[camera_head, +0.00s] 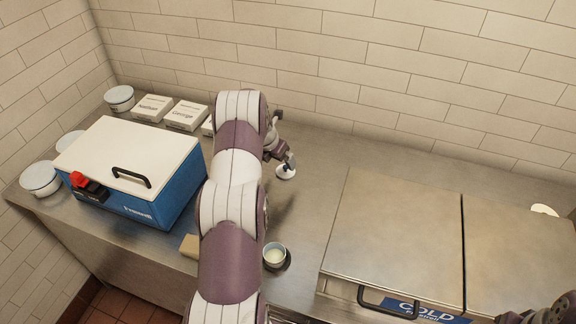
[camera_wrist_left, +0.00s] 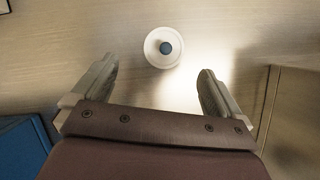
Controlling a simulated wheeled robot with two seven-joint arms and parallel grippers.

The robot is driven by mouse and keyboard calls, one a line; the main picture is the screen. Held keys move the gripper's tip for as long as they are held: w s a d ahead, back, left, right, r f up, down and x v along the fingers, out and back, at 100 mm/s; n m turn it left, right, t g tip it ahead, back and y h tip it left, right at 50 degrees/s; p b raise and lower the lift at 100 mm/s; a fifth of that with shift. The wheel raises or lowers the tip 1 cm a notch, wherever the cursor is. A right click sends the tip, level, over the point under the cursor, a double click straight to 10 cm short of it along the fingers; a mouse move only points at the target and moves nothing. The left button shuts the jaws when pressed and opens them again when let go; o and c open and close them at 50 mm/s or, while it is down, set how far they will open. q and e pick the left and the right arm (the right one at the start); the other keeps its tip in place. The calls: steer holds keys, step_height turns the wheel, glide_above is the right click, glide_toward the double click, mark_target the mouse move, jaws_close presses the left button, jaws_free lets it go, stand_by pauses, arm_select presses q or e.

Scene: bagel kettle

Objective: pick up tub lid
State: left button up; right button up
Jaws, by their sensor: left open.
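The tub lid is a small white disc with a dark blue knob. It lies on the steel counter in the head view (camera_head: 286,172) and at the top middle of the left wrist view (camera_wrist_left: 152,42). My left gripper (camera_head: 285,140) is open and empty, above the counter close to the lid. In the left wrist view its two fingers (camera_wrist_left: 158,75) are spread wide, with the lid ahead of their tips and roughly centred between them. A dark part of my right arm shows at the bottom right of the head view; its fingers cannot be made out.
A blue cool box (camera_head: 170,211) with a white top stands at left, with round tubs (camera_head: 40,180) beside it. White boxes (camera_head: 186,115) line the back wall. A small cup (camera_head: 275,257) stands near the front. Steel hatch covers (camera_head: 395,225) fill the right.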

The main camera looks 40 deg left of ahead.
mark_target(284, 168)
arm_select(q)
steer(key=p+x, duration=0.1)
steer(key=x, duration=0.1)
steer(key=d+p+x, duration=0.1)
steer(key=x, duration=0.1)
steer(key=shift+w, duration=0.2)
steer(key=shift+x, duration=1.25)
steer(key=shift+s+a+f, duration=0.2)
steer(key=shift+f, duration=0.05)
arm_select(e)
steer(key=shift+w+d+r, duration=0.1)
steer(key=shift+w+r, duration=0.1)
steer(key=shift+r, duration=0.35)
steer(key=shift+w+d+r, duration=0.1)
steer(key=shift+w+r, duration=0.05)
steer(key=shift+r, duration=0.4)
arm_select(q)
steer(key=shift+w+d, duration=0.1)
steer(key=c, duration=1.1)
steer(key=shift+r, duration=0.1)
